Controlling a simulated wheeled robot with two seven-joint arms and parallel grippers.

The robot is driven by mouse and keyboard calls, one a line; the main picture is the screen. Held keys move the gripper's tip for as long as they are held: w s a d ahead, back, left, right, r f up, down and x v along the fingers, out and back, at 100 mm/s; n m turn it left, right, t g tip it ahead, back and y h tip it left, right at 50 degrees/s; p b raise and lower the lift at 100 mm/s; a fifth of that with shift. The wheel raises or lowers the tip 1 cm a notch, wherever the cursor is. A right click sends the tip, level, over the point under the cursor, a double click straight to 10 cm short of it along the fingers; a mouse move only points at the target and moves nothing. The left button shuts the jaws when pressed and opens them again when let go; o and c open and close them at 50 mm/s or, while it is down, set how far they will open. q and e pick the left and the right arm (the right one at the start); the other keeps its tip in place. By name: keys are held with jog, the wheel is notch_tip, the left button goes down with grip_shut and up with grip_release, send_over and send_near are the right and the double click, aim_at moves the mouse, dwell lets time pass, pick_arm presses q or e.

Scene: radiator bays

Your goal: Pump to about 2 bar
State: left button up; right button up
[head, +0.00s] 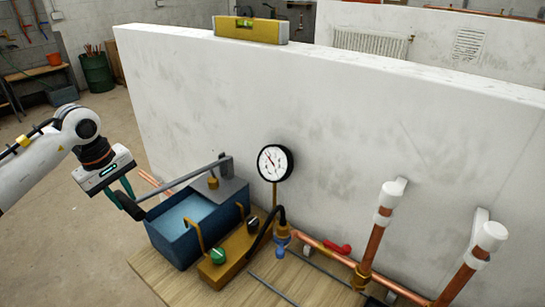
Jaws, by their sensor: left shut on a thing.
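The test pump (176,243) is a blue open tank of water on the wooden bench. Its grey lever (185,181) slants from a pivot at the upper right down to a dark grip at the lower left. My left gripper (130,203) is shut on the lever's grip, left of the tank. The round white pressure gauge (274,163) with a black rim stands on a brass stem right of the pump. Its needle seems to point to the upper left; the numbers are too small to read. My right gripper is out of view.
A brass block with a green knob (218,256) and a black knob (253,223) sits before the tank. A blue tap (281,250), a red-handled valve (337,248) and copper pipes (372,246) stand to the right. A white wall (330,100) rises behind, topped by a yellow level (251,29).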

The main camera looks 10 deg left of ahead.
pick_arm(q)
jog(key=shift+w+d, duration=0.25)
jog(key=shift+d, duration=0.05)
